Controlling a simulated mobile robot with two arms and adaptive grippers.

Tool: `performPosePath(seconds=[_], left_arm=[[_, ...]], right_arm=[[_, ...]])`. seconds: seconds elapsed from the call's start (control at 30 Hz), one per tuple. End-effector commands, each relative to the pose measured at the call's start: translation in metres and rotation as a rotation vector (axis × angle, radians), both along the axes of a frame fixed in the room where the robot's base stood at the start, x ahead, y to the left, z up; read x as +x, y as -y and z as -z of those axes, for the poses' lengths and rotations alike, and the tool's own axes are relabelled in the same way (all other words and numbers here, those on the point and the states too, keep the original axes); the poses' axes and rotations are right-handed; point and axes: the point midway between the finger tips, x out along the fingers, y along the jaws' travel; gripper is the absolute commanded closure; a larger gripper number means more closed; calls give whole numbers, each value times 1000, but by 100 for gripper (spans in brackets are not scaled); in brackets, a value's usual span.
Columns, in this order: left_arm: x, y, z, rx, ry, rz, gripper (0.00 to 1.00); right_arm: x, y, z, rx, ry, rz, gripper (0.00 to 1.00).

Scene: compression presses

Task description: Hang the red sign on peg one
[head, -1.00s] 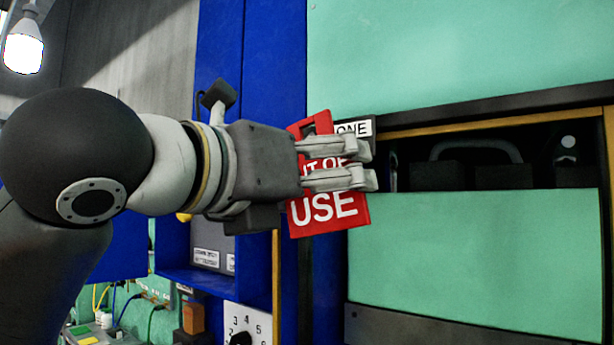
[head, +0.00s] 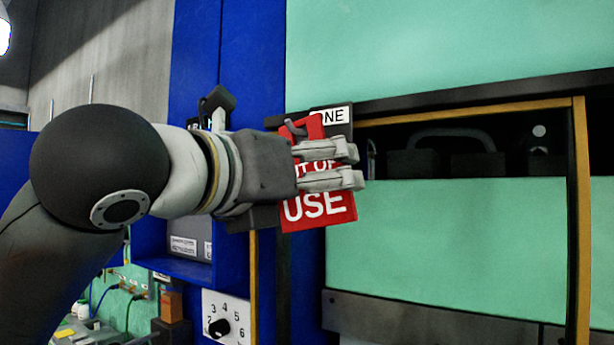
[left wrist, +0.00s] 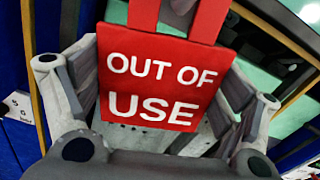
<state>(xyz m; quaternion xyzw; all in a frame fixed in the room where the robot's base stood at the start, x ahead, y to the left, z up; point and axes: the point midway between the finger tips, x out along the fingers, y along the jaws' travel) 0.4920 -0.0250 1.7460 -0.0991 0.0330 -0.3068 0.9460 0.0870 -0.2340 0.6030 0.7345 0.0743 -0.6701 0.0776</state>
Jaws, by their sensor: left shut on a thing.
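The red sign (head: 320,209) reads "OUT OF USE" and has an open loop at its top. My left gripper (head: 352,165) is shut on the red sign, with its fingers across the sign's middle. The sign also fills the middle of the left wrist view (left wrist: 160,75), between the fingers (left wrist: 160,130). Behind the sign's top is a dark plate with a white label (head: 336,116), partly covered, showing "NE". A grey peg (head: 297,129) shows at the sign's upper opening; I cannot tell whether the loop is around it. My right gripper is not in view.
A blue post (head: 238,60) stands behind my arm. A green press panel (head: 440,250) and a dark recess with a handle (head: 450,135) lie to the right. A numbered dial (head: 219,326) is below.

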Motion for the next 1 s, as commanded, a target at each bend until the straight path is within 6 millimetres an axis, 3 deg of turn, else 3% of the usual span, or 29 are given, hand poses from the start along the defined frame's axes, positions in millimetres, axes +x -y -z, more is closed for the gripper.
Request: performPosePath(seconds=[0.33,0.37,0.47,1.0], left_arm=[[0,0,-1,-1,1,0,36],[0,0,-1,-1,1,0,10],[0,0,-1,-1,1,0,0],[0,0,0,0,0,0,0]], right_arm=[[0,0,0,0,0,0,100],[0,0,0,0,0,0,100],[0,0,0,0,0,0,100],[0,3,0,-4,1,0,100]])
